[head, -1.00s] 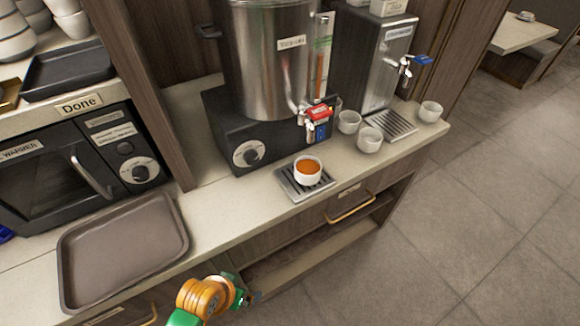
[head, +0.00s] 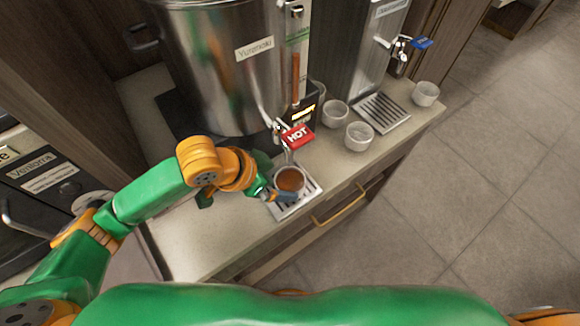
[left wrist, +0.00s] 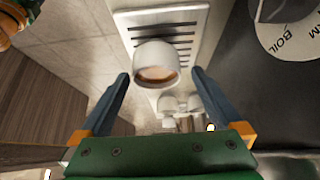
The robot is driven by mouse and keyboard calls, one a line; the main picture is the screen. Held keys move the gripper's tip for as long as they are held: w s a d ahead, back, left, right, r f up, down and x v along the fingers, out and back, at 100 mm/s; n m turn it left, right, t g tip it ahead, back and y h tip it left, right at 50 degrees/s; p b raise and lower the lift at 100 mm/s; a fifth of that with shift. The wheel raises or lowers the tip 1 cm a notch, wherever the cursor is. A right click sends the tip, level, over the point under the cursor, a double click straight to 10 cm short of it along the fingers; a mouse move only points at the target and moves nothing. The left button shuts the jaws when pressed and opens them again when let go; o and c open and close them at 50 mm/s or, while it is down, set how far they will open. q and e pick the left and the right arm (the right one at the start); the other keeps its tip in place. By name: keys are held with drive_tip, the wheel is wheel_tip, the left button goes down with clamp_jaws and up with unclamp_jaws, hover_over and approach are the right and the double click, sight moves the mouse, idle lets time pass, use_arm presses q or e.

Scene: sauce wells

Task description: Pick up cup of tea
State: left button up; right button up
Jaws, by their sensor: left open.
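The cup of tea (head: 290,181) is a small white cup with brown-orange tea, upright on the metal drip tray (head: 309,199) below the urn's red HOT tap (head: 297,136). My left gripper (head: 274,193) is at the cup's left side in the head view. In the left wrist view the cup (left wrist: 156,65) is between and just beyond the two blue fingers of my left gripper (left wrist: 159,80), which is open. A gap shows between the cup and each finger in that view. My right gripper is not in view.
The large metal urn (head: 225,70) stands close behind the cup. Empty white cups (head: 359,136) stand to the right, near a second dispenser with its own drip tray (head: 381,112). The counter's front edge is close to the cup.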

sight(295, 185)
use_arm(q)
drive_tip(key=shift+s+d+f+p, duration=0.2)
drive_tip(key=shift+d+f+p, duration=0.1)
drive_tip(key=shift+d+f, duration=0.5)
drive_tip(key=x, duration=0.3)
drive_tip(key=shift+w+a, duration=0.15)
drive_tip(key=shift+w+f, duration=0.35)
drive_tip(key=shift+w, duration=0.05)
drive_tip(key=shift+s+r, duration=0.15)
drive_tip(key=shift+s, duration=0.1)
drive_tip(key=c, duration=1.5)
drive_tip(key=shift+w, duration=0.15)
drive_tip(key=shift+c, duration=0.2)
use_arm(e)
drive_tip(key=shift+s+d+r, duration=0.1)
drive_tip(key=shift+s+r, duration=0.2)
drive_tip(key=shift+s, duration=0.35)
